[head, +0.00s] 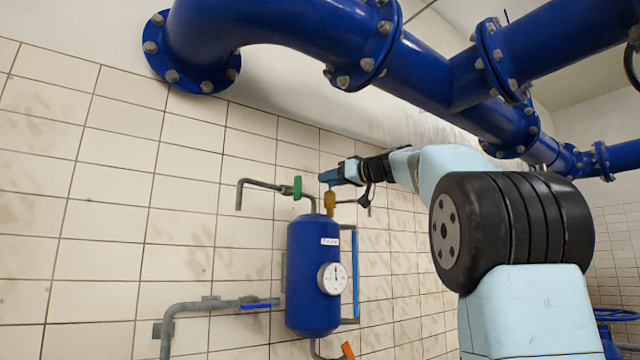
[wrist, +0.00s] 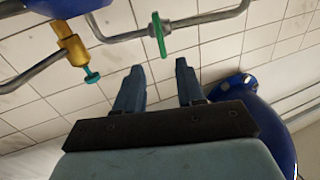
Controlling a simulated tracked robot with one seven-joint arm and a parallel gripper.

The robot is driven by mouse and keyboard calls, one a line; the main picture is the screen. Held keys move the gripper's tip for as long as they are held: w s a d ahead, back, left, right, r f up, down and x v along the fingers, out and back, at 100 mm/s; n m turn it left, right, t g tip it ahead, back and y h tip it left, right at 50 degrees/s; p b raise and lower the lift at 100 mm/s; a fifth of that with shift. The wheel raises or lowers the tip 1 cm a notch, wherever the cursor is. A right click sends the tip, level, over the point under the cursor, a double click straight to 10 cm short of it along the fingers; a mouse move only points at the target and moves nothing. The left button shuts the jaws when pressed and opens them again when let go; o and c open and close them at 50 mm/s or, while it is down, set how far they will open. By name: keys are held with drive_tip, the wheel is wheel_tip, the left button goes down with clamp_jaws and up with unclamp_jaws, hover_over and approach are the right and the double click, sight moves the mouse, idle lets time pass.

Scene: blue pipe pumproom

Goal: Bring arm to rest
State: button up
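My arm reaches from the right of the head view toward the tiled wall. My gripper (head: 330,176) is in front of the wall, just above the top of the blue tank (head: 312,262) in the picture. In the wrist view my gripper (wrist: 158,82) shows two blue fingers standing apart with nothing between them. The green valve handle (wrist: 159,36) shows just beyond the fingertips, apart from them. It also shows left of my gripper in the head view (head: 297,187).
A brass fitting (wrist: 74,46) with a teal knob (wrist: 92,76) lies left of the fingers. The tank carries a round gauge (head: 332,278). Large blue pipes (head: 290,25) run overhead, above my arm. A blue-handled valve (head: 262,303) and an orange handle (head: 347,350) sit lower down.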

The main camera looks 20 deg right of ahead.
drive_tip(key=shift+s+d, duration=0.3)
drive_tip(key=shift+s, duration=0.2)
